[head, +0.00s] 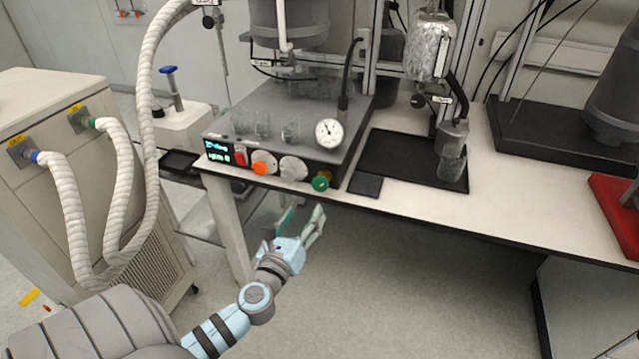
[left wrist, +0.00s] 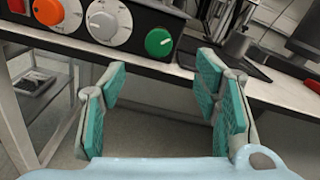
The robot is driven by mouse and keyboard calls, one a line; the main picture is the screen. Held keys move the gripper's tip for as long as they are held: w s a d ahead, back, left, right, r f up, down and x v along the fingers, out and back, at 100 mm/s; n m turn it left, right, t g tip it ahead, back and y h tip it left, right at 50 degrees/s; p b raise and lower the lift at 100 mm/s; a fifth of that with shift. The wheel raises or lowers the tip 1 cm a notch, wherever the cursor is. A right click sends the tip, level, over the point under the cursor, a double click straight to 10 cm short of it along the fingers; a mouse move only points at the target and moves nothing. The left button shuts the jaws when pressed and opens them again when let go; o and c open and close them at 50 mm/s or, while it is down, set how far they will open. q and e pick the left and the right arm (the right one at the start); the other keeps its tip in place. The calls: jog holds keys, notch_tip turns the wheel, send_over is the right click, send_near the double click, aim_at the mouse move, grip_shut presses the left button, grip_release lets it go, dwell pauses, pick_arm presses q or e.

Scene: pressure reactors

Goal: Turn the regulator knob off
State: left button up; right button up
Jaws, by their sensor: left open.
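A dark control unit (head: 270,125) on the bench has an orange knob (head: 264,162), a silver-grey dial knob (head: 293,168) and a green knob (head: 321,181) along its front. I cannot tell by label which one is the regulator knob. In the left wrist view the orange knob (left wrist: 47,11), the dial knob (left wrist: 108,21) and the green knob (left wrist: 158,42) show at the top. My left gripper (head: 304,215) is open and empty, below and in front of the bench edge, apart from the knobs. The green knob lies beyond the gap between its fingers (left wrist: 160,72). My right gripper is out of view.
A round pressure gauge (head: 328,132) stands above the green knob. The bench's front edge (head: 430,211) lies between my gripper and the panel. A black tray (head: 400,160) is right of the unit. A cabinet with thick hoses (head: 72,205) stands left. Space under the bench is free.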

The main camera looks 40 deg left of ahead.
aim_at(319, 187)
pick_arm(q)
jog(key=b+x, duration=0.1)
jog(key=x, duration=1.2)
jog(key=shift+w+a+f, duration=0.15)
jog(key=c, duration=1.2)
